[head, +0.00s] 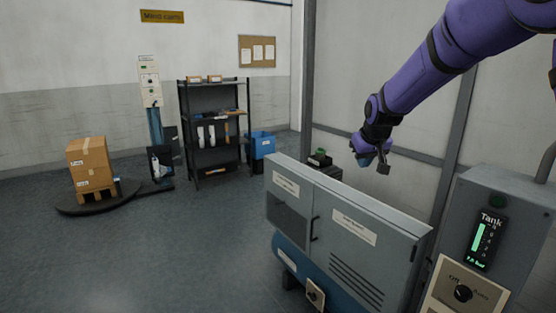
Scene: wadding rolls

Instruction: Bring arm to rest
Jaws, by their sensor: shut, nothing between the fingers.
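My purple arm (420,75) comes in from the upper right and reaches down to the left. My gripper (376,168) is at its end, in mid-air above and behind the grey cabinet. It is shut and holds nothing. It appears apart from the cabinet and the wall panel behind it. The gripper is small in this view and its fingertips are partly hard to make out.
A grey cabinet on a blue tank (345,228) stands in front. A grey control box with a tank gauge (490,240) is at the right. A black shelf (214,125), a blue bin (262,146) and cartons on a pallet (90,160) stand farther back.

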